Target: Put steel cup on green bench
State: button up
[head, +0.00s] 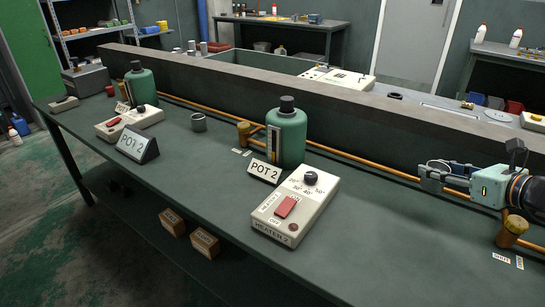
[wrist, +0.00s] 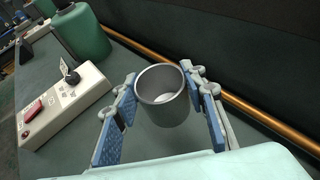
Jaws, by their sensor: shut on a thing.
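My gripper (wrist: 164,88) is shut on a steel cup (wrist: 160,112), with one blue-padded finger on each side of it. The cup is upright, open at the top and looks empty inside. In the head view my gripper (head: 438,178) is at the right, over the right part of the long grey-green bench (head: 365,215). There the cup is small and mostly hidden by the fingers. I cannot tell whether its base touches the bench.
A green pot (head: 291,137) and a white heater box (head: 297,205) stand left of my gripper. A copper pipe (head: 360,164) runs along the low back wall (head: 330,115). A brown-capped valve (head: 512,230) is at the right. Bench top between heater and valve is clear.

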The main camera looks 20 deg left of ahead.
jog(key=shift+w+r, duration=0.1)
jog(key=shift+w, duration=0.3)
jog(key=shift+s+f, duration=0.15)
jog(key=shift+f, duration=0.2)
notch_tip(320, 180, down, 10)
jog(key=b, duration=0.3)
jog(key=shift+a+r, duration=0.1)
jog(key=shift+r, duration=0.25)
jog(key=o, duration=0.7)
jog(key=shift+f, duration=0.2)
jog(key=o, duration=0.4)
jog(key=shift+r, duration=0.1)
